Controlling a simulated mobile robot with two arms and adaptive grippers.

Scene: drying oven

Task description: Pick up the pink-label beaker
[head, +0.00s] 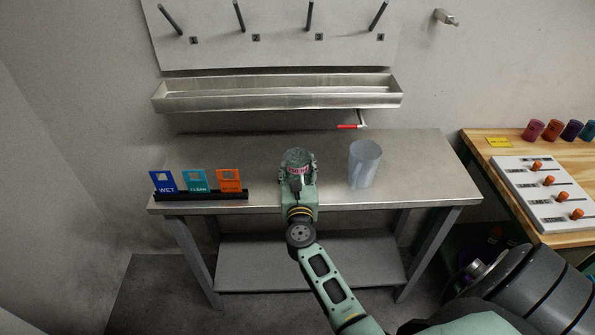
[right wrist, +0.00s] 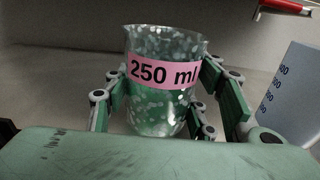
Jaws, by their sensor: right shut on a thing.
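The pink-label beaker (head: 296,157) is clear glass and stands near the middle of the steel table in the head view. In the right wrist view the beaker (right wrist: 162,95) is upright, and its pink band reads "250 ml". My right gripper (head: 299,176) reaches in from the front, and its fingers lie on both sides of the beaker, shut on it. The fingers (right wrist: 158,105) also show in the right wrist view. The beaker's base is partly hidden by the gripper, so I cannot tell whether it touches the table. My left gripper is not in view.
A translucent graduated beaker (head: 364,165) stands just right of the gripper. A black rack (head: 202,195) with WET, CLEAN and orange cards is at the left. A steel trough (head: 280,95) with a red-handled valve (head: 349,127) hangs behind. A wooden bench (head: 480,148) is at the right.

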